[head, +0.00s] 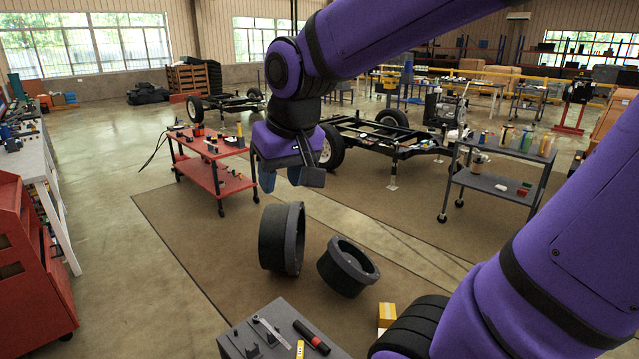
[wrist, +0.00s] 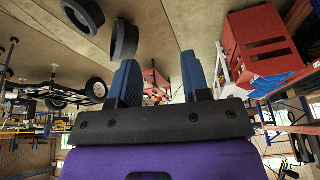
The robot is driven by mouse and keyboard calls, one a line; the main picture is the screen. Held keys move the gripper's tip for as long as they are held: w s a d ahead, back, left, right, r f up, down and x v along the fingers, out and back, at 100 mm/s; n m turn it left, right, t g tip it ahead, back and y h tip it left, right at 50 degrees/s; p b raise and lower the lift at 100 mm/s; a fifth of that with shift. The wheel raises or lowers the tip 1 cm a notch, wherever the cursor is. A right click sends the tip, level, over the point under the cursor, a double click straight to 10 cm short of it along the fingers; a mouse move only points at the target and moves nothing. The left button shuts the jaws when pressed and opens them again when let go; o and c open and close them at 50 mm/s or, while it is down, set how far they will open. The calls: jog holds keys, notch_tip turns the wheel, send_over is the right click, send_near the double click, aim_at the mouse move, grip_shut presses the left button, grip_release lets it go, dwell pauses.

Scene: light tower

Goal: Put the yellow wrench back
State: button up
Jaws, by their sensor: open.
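My gripper (head: 281,180) hangs in mid-air in the head view, its blue fingers pointing down above the floor mat. In the wrist view its two fingers (wrist: 158,62) are spread apart with nothing between them. A small yellow piece (head: 300,350) shows at the bottom edge of the head view, on the grey box top; it is cut off, so I cannot tell whether it is the yellow wrench. My gripper is well above and behind that box.
The grey box (head: 240,339) also carries a red-and-black tool (head: 311,337). Two dark wheels (head: 282,240) (head: 347,267) are on the mat. A red cart (head: 222,176) is at left, a grey cart (head: 495,186) at right, and a red cabinet (head: 28,270) at far left.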

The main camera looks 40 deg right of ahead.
jog(key=s+r+n+t, duration=0.1)
jog(key=s+r, duration=0.1)
jog(key=s, duration=0.7)
jog(key=shift+s+a+n, duration=0.25)
jog(key=shift+s+n, duration=0.15)
jog(key=shift+o, duration=0.4)
